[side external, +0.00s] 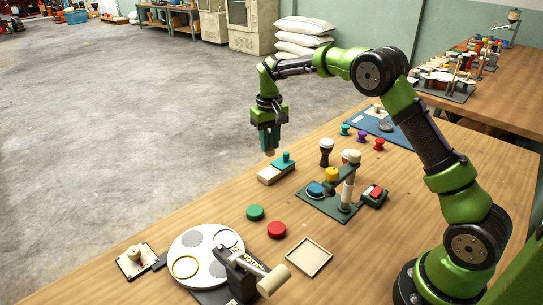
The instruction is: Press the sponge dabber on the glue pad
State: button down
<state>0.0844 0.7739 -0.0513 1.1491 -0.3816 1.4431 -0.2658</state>
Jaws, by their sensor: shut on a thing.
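My gripper (269,149) hangs in the air at the centre, pointing down, above the far edge of the wooden table. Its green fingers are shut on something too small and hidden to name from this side. Below it lies a cream block with a teal top and knob (276,169), apart from the fingers. I cannot tell for sure which things are the sponge dabber and the glue pad.
A white round turntable (189,245) with a mallet-like arm (272,281) stands at the front. Green (255,212) and red (276,230) discs and a shallow square tray (307,257) lie nearby.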

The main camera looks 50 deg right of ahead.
aim_at(269, 156)
jog(key=shift+w+r, duration=0.1)
jog(key=shift+r, duration=0.05)
jog(key=shift+a+f, duration=0.1)
jog(key=shift+f, duration=2.8)
jog(key=shift+f, duration=0.65)
jog(key=shift+r, duration=3.65)
